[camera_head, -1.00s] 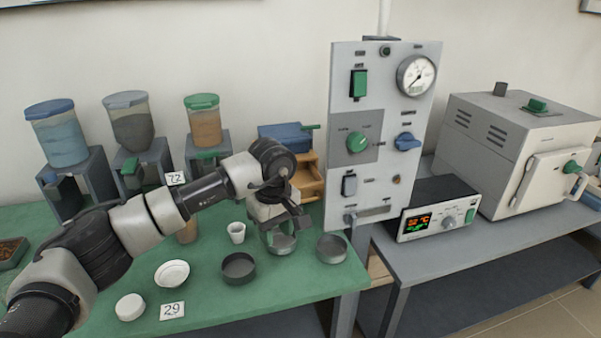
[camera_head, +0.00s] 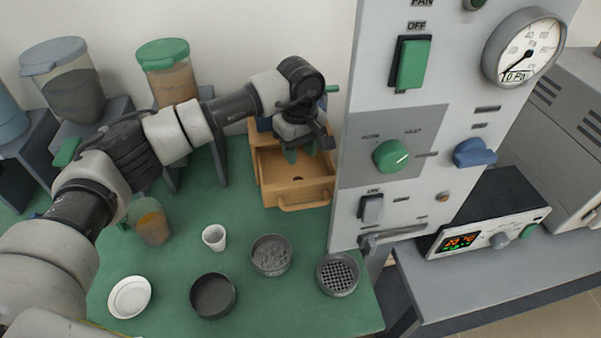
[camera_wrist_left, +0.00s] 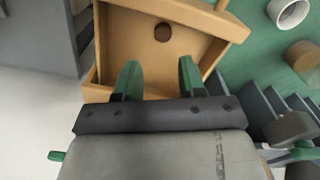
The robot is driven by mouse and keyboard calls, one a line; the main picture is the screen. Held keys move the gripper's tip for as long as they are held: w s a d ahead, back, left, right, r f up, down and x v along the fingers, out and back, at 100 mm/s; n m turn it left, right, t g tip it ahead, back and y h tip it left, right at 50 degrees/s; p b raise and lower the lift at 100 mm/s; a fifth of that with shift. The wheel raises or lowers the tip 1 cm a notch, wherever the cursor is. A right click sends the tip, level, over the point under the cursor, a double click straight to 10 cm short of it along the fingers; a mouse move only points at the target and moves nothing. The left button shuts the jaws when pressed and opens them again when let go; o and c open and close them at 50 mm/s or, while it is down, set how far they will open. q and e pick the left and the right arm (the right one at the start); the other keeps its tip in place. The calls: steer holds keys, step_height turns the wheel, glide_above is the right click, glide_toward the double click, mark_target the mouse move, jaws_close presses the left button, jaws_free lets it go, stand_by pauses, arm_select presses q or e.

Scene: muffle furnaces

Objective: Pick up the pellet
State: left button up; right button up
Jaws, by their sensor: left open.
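The pellet (camera_wrist_left: 162,33) is a small dark brown round piece lying on the floor of an open wooden drawer (camera_wrist_left: 185,10) in the left wrist view. In the head view the pellet (camera_head: 297,178) is a tiny dark spot near the front of the drawer (camera_head: 304,199). My left gripper (camera_wrist_left: 160,78) is open and empty, its green fingertips spread apart. In the head view my left gripper (camera_head: 303,152) hangs over the back part of the drawer, apart from the pellet. My right gripper is not in view.
A tall control panel (camera_head: 350,215) stands close to the right of the drawer. A white cup (camera_head: 214,238), a dark dish (camera_head: 213,296) and sieves (camera_head: 271,256) stand in front on the green table. Hoppers (camera_head: 168,72) stand to the left.

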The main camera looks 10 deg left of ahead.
mark_target(298, 176)
arm_select(q)
steer(key=shift+s+f, duration=0.25)
steer(key=shift+f, duration=1.2)
step_height(298, 176, down, 4)
steer(key=shift+a+f+p, duration=0.1)
steer(key=shift+a+p, duration=0.05)
steer(key=shift+p, duration=0.95)
steer(key=shift+f, duration=0.55)
steer(key=c, duration=0.7)
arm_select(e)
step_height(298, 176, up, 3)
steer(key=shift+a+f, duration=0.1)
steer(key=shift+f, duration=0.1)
